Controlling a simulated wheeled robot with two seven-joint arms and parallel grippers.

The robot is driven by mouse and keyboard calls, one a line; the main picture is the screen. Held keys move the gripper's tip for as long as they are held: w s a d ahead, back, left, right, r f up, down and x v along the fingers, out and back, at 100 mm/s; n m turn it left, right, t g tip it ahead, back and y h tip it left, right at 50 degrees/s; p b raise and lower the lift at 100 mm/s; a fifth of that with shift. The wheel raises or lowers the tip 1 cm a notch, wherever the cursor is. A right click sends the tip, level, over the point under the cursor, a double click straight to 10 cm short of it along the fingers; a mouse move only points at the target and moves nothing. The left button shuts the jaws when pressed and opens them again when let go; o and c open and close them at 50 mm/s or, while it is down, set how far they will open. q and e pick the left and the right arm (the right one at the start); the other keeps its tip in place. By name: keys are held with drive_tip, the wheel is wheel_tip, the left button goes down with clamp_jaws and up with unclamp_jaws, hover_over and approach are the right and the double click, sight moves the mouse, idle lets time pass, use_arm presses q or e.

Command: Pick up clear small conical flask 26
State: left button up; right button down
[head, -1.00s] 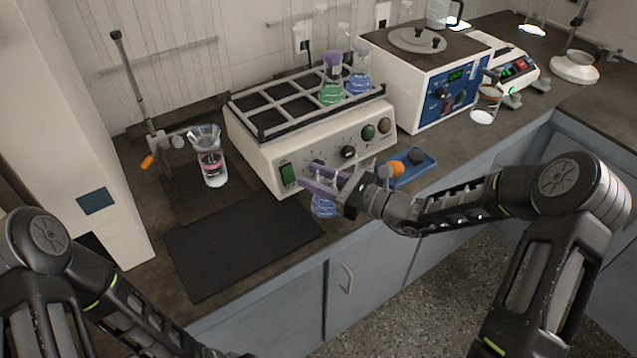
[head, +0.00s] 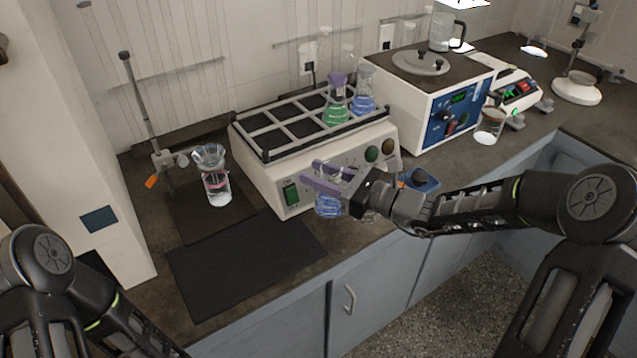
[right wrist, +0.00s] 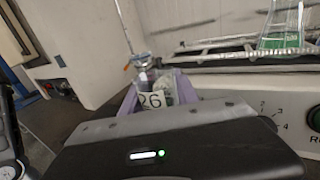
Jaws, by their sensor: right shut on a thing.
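Clear small conical flask 26 (head: 328,206) holds blue liquid and is upright in front of the shaker's panel. My right gripper (head: 326,179), with purple fingers, is shut on its upper part, which the fingers partly hide. The flask appears a little above the bench. My left arm is at the lower left of the head view; its gripper is out of view.
The shaker (head: 262,170) stands just behind the flask, with green and blue flasks in its rack. A glass vessel (head: 215,186) stands to the left. A dark mat (head: 245,262) lies clear at the front. A blue-panelled device (head: 420,105) stands to the right.

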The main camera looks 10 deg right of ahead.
drive_tip(key=shift+r, duration=1.3)
drive_tip(key=shift+r, duration=0.1)
wheel_tip(320, 180, up, 5)
drive_tip(key=p, duration=0.4)
idle(0.4)
